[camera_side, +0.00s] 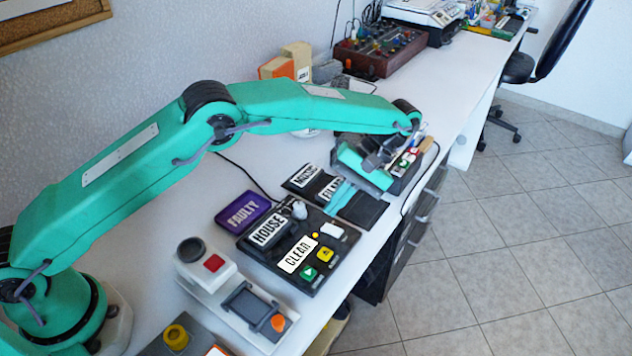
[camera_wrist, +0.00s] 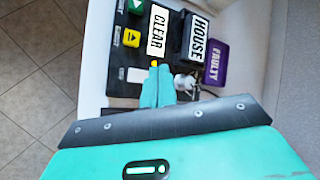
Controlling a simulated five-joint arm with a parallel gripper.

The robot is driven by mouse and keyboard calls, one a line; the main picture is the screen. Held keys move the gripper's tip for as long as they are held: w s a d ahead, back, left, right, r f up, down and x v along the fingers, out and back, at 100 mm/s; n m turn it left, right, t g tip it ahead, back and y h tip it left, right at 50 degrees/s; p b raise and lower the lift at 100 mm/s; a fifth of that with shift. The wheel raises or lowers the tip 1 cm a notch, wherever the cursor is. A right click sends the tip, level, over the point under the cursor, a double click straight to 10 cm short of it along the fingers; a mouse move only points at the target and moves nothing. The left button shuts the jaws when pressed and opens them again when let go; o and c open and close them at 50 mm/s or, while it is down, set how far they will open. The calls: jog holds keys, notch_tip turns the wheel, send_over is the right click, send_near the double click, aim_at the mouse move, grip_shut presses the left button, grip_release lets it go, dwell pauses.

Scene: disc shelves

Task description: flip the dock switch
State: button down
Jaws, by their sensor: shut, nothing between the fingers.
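The dock (camera_side: 290,247) is a flat black panel on the white bench, carrying a HOUSE case, a CLEAR label and buttons. A small grey-silver switch (camera_side: 299,209) stands at its far edge; it also shows in the wrist view (camera_wrist: 186,82). I cannot tell which way the switch is set. My gripper (camera_side: 337,192) is shut and empty, with teal fingers just beyond the dock's far edge. In the wrist view its fingertips (camera_wrist: 158,68) point at the panel, just left of the switch. The fingers hide part of the panel; contact is unclear.
A purple FAULTY box (camera_side: 242,212) lies left of the dock. Black MUSIC (camera_side: 304,178) and FILMS slots lie close behind it, partly under my gripper. A grey device with a red button (camera_side: 214,263) stands in front. The bench edge is to the right.

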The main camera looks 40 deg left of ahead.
aim_at(334, 225)
jog(key=shift+d+r, duration=0.15)
jog(key=shift+r, duration=0.85)
jog(key=s+a+r+m+t+h, duration=0.1)
jog(key=s+a+r+t+h, duration=0.15)
jog(key=a+r, duration=0.5)
jog(key=s+a+r+m+t+h, duration=0.1)
jog(key=s+a+r+m+t, duration=0.1)
jog(key=s+a+r+t, duration=0.5)
jog(key=s+a+m+t, duration=0.2)
jog(key=s+a, duration=0.6)
jog(key=s, duration=0.5)
jog(key=shift+s+a+r+m+t, duration=0.25)
jog(key=shift+a+r+m+t, duration=0.1)
jog(key=shift+t, duration=0.4)
